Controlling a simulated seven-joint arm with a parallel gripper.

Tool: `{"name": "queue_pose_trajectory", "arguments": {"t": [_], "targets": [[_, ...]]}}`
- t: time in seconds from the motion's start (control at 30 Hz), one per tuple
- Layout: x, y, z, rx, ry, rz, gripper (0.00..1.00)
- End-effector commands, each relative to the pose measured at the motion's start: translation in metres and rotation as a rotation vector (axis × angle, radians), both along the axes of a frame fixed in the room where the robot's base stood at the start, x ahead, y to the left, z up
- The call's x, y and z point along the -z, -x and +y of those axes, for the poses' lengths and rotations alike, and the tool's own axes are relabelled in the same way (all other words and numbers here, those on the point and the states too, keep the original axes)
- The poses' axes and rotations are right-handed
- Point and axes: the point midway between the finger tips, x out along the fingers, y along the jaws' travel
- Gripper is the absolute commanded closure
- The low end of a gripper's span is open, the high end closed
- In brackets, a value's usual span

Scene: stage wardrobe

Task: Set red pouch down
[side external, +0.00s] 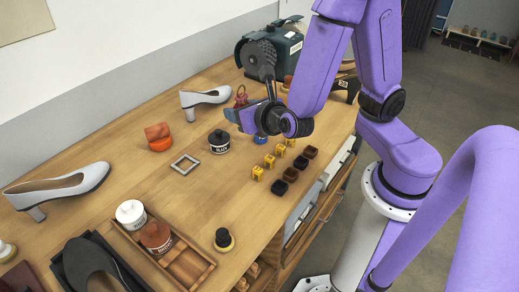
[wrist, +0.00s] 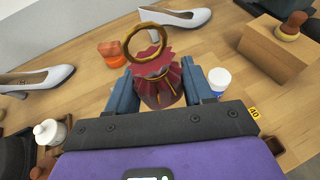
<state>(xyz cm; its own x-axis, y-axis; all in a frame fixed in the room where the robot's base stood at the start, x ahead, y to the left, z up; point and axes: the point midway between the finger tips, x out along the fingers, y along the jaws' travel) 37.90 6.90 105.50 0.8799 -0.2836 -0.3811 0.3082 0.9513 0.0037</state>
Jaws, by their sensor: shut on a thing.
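The red pouch (wrist: 158,82) is dark red cloth with a gathered neck, a gold cord and a gold ring at its top. My gripper (wrist: 162,90) is shut on it, with one blue-grey finger on each side of the pouch. In the side view the pouch (side external: 241,95) shows as a small red shape at my gripper (side external: 236,112), over the back half of the wooden table (side external: 110,205). The fingers and my arm hide part of it there. I cannot tell how far its base is from the table top.
An orange-and-red item (side external: 158,137), a metal square frame (side external: 185,164) and white shoes (side external: 205,98) lie to the left. Yellow tags (side external: 269,161) and dark blocks line the right edge. Bare wood separates them.

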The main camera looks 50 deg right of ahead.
Motion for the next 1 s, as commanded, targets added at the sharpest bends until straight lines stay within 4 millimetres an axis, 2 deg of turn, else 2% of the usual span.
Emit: {"name": "queue_pose_trajectory", "arguments": {"t": [0.03,0.1,0.3,0.43,0.77,0.87,0.97,1.0], "targets": [[-0.009,-0.014,-0.014,0.011,-0.008,-0.004,0.78],[-0.019,-0.029,-0.028,0.005,-0.007,-0.004,0.78],[-0.039,-0.055,-0.059,-0.005,-0.001,-0.002,0.78],[-0.044,-0.061,-0.068,-0.010,0.000,0.000,0.78],[-0.045,-0.063,-0.071,-0.004,0.000,0.001,0.78],[-0.045,-0.067,-0.084,0.049,-0.001,-0.002,0.78],[-0.044,-0.075,-0.111,0.161,-0.004,-0.008,0.78],[-0.043,-0.077,-0.127,0.222,-0.006,-0.012,0.78]]}}
